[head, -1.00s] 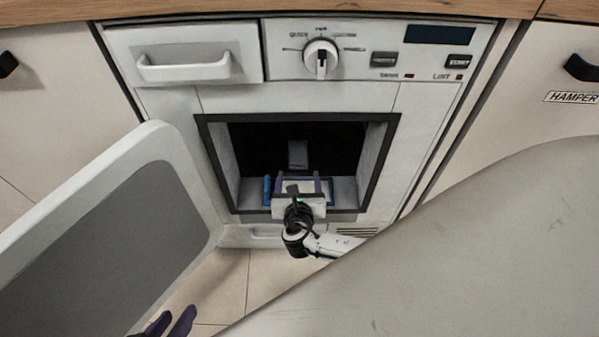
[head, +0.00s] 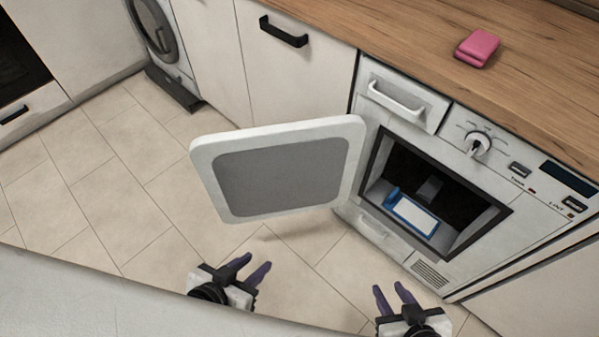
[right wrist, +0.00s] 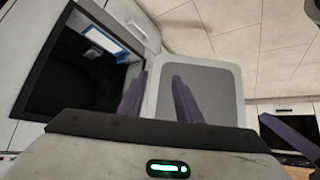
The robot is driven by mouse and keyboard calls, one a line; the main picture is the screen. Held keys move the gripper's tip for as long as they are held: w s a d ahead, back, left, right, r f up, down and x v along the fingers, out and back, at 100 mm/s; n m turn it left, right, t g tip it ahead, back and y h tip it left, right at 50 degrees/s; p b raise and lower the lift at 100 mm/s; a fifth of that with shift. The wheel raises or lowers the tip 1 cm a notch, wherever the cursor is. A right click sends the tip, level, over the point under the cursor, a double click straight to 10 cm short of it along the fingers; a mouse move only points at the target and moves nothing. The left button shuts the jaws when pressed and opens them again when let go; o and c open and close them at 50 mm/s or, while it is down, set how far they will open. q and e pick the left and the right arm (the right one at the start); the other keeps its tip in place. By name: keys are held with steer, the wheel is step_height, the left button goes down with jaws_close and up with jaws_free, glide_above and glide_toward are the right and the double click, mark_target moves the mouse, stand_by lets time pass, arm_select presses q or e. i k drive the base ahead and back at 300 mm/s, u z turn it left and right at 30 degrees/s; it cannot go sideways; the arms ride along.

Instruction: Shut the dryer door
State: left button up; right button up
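The dryer (head: 470,205) stands at the right of the head view. Its door (head: 280,177), white with a grey inner panel, is swung wide open to the left of the opening. The door also shows in the right wrist view (right wrist: 205,85). My left gripper (head: 249,268) is open and empty, in front of and below the door. My right gripper (head: 395,294) is open and empty, in front of the dryer's lower front. Its purple fingers (right wrist: 155,100) are apart in the right wrist view. Neither gripper visibly touches the door.
A blue and white item (head: 413,214) lies inside the dryer opening. A pink folded cloth (head: 477,48) lies on the wooden counter (head: 400,40). A washer-like appliance (head: 158,40) stands far left. The tiled floor (head: 110,180) left of the door is clear.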

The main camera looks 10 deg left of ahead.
mark_target(250, 175)
steer(key=u, duration=2.15)
steer(key=i, duration=3.5)
steer(key=z, duration=4.7)
